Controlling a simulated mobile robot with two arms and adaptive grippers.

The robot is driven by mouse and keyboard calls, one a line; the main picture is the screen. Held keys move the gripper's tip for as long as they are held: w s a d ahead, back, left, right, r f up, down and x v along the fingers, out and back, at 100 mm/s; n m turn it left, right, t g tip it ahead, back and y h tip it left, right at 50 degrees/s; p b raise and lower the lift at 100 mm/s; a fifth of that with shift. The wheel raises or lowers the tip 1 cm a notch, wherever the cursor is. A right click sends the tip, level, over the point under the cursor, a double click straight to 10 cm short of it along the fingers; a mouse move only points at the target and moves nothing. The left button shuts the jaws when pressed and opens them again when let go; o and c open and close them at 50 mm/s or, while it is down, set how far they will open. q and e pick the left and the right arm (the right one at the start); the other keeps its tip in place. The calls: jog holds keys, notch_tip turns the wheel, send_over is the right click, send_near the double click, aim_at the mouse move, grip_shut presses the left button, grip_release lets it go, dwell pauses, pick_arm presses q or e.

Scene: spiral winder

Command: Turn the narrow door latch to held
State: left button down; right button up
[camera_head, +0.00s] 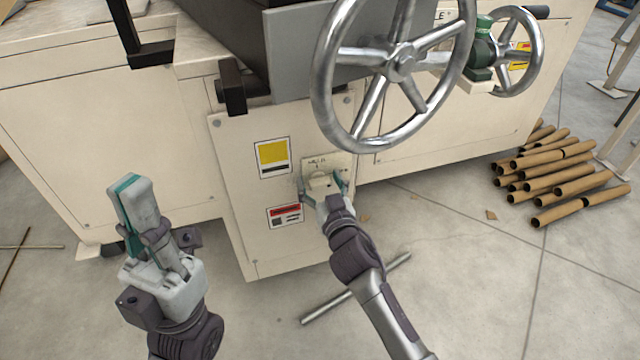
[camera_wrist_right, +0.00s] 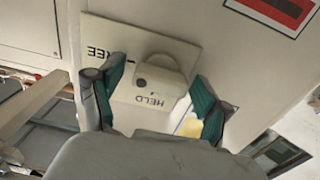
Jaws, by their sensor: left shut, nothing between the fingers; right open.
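The narrow door (camera_head: 236,150) is a cream panel on the machine's front. Its latch (camera_head: 322,183) is a small cream piece on a plate (camera_head: 341,163). In the right wrist view the latch (camera_wrist_right: 165,66) is a rounded cream block with a dark spot. The plate (camera_wrist_right: 128,38) carries the words FREE, partly hidden by a finger, and HELD. My right gripper (camera_head: 323,186) is open, its green-padded fingers (camera_wrist_right: 158,74) on either side of the latch; I cannot tell whether they touch it. My left gripper (camera_head: 130,187) is shut and empty, left of the door.
A large handwheel (camera_head: 403,62) overhangs the door's upper right, with a smaller wheel (camera_head: 532,50) behind it. Yellow (camera_head: 272,153) and red (camera_head: 285,210) labels are on the door. A metal bar (camera_head: 330,304) lies on the floor. Cardboard tubes (camera_head: 560,180) are piled at right.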

jog(key=c, duration=1.2)
jog(key=shift+o, duration=0.2)
